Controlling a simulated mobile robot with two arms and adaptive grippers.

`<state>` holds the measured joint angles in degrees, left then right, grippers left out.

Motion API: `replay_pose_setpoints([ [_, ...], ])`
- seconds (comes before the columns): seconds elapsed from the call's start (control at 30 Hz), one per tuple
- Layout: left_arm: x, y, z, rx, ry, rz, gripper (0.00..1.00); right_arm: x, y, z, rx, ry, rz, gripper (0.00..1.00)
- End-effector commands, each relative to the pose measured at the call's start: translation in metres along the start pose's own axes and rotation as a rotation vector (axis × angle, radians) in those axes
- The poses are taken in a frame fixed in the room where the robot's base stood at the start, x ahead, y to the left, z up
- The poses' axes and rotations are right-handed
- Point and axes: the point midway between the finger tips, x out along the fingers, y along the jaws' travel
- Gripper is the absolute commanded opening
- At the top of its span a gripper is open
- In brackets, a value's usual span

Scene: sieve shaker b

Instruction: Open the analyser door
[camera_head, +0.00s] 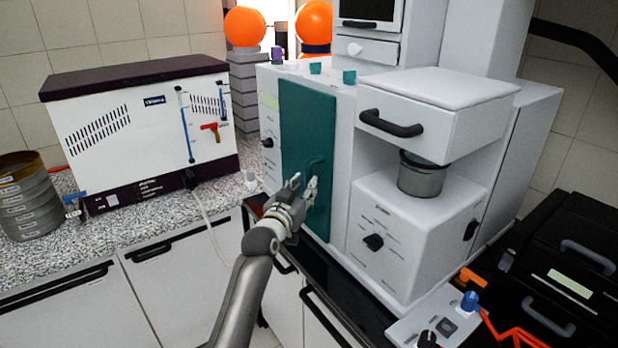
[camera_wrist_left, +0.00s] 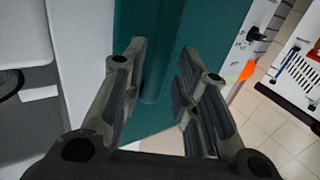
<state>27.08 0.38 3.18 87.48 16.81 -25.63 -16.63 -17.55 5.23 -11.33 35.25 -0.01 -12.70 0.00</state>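The analyser is a tall white machine with a teal door (camera_head: 305,130) on its front, which looks closed. A teal bar handle (camera_head: 318,172) sits on the lower half of the door. My left gripper (camera_head: 304,186) is in front of the handle, partly hiding it. In the left wrist view, the two fingers are apart, with the handle (camera_wrist_left: 158,60) showing between them, nearer the left finger. I cannot tell whether a finger touches it. My right gripper is not in view.
A white drawer unit with a black handle (camera_head: 391,123) and a metal cup (camera_head: 421,178) stands right of the door. A white box with a dark lid (camera_head: 135,75) and stacked sieves (camera_head: 27,200) are on the left counter. Black cases (camera_head: 570,260) lie at right.

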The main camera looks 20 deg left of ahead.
Motion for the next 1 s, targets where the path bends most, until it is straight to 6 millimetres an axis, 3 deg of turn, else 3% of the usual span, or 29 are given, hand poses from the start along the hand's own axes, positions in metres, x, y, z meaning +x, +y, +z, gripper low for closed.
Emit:
replay_pose_setpoints([
  [0.3, 0.033, 0.001, 0.0, 0.0, -0.001, 0.001, 0.28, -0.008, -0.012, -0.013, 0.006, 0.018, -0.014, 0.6],
  [0.73, 0.039, 0.0, 0.0, -0.001, 0.0, 0.0, 0.28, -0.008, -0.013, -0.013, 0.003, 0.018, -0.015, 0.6],
  [0.97, 0.039, 0.0, 0.0, -0.001, -0.001, 0.0, 0.0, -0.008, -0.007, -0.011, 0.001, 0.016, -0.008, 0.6],
  [1.0, 0.039, 0.0, 0.0, -0.001, -0.001, 0.0, 0.0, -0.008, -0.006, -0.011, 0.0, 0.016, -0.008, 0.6],
])
